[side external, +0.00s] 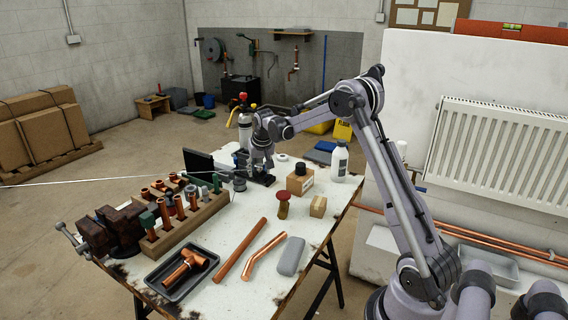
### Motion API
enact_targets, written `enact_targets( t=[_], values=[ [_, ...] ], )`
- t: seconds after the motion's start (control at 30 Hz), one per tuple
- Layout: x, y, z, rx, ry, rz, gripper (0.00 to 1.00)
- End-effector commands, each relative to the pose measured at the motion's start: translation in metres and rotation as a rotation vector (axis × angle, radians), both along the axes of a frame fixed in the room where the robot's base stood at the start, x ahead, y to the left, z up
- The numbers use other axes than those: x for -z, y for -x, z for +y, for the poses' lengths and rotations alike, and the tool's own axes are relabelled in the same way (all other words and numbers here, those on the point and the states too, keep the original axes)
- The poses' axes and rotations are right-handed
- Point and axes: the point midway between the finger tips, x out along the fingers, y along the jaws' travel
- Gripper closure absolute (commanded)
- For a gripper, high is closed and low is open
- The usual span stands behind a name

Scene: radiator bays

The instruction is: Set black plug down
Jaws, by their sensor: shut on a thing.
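My gripper (260,166) is at the far part of the white bench, pointing down and shut. The black plug is held between its fingers, but it is too small and too hidden by the fingers to make out clearly. Just below the fingers is a dark, low fixture (264,180) on the bench top. I cannot tell whether the plug touches it.
A wooden rack (186,228) of copper fittings stands left of my gripper. A black-topped block (300,180), a white bottle (339,162) and a red knob-like part (283,205) stand to the right.

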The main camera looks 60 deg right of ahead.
Motion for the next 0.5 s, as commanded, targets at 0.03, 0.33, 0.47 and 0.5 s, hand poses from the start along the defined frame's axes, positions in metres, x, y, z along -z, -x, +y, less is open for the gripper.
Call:
enact_targets(
  t=[0.03, 0.33, 0.47, 0.5],
  values=[
    [-0.006, 0.001, 0.001, 0.001, 0.0, 0.0, 0.86],
    [-0.022, 0.037, 0.04, 0.033, -0.001, 0.0, 0.86],
    [-0.024, 0.06, 0.06, 0.052, -0.001, 0.0, 0.86],
    [-0.025, 0.065, 0.065, 0.058, -0.002, 0.0, 0.86]
  ],
)
